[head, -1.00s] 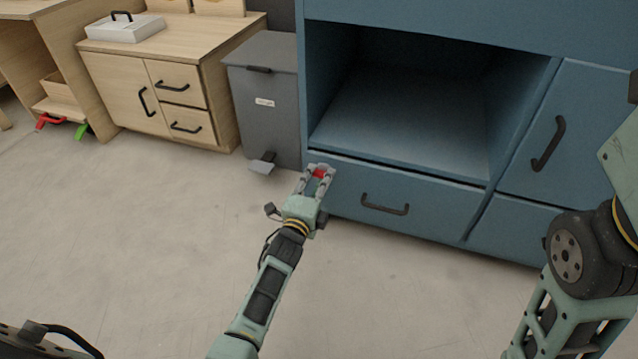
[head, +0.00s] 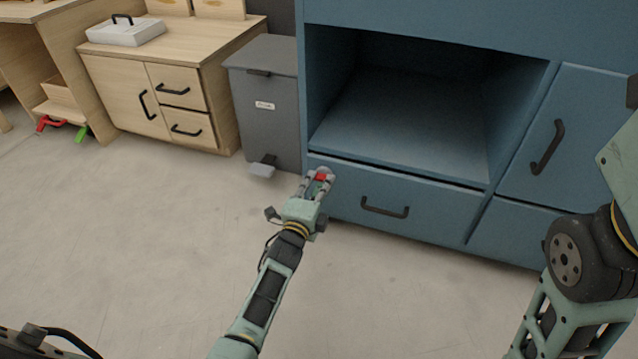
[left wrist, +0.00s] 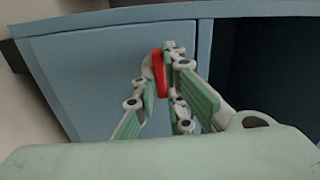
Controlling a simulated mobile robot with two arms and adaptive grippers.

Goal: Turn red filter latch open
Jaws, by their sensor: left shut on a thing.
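The red latch (head: 321,177) is a small red piece at the left edge of the blue cabinet's low drawer front. In the left wrist view it shows as a narrow, nearly upright red bar (left wrist: 161,75) before the blue panel. My left gripper (head: 319,176) is shut on the red latch. In the left wrist view the fingertips (left wrist: 164,62) sit on either side of it, and they hide part of it. The latch's mounting is hidden by the fingers. My right gripper is out of view.
The blue cabinet (head: 420,165) has an open compartment above the drawer. A grey pedal bin (head: 270,130) stands close on its left, beside a wooden cabinet (head: 170,65). Red (head: 50,122) and green (head: 82,133) handles show at far left. The floor in front is clear.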

